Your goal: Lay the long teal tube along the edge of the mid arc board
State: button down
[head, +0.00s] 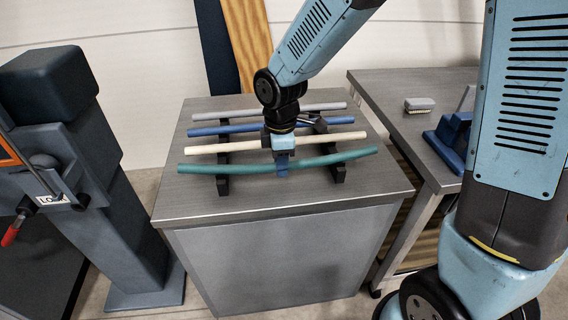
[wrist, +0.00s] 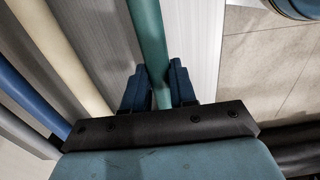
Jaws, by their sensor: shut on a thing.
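The long teal tube (head: 235,168) lies in front of the other tubes on a grey cabinet top, across dark rests, in the head view. My gripper (head: 282,166) reaches down from above at the tube's middle. In the wrist view the teal tube (wrist: 149,40) runs between the two blue fingers of my gripper (wrist: 159,88), which are shut on it. The tube still appears at rest height; I cannot tell if it touches the rests. The mid arc board is not clearly identifiable in either view.
Cream (head: 222,147), blue (head: 230,129) and grey (head: 240,112) tubes lie behind the teal one on dark rests (head: 222,184). A bench (head: 420,130) at right holds a brush (head: 419,104) and a blue device (head: 452,135). A dark machine (head: 75,150) stands at left. Tall boards (head: 248,40) lean on the wall.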

jog(key=shift+r, duration=0.2)
jog(key=shift+w+r, duration=0.15)
jog(key=shift+r, duration=3.1)
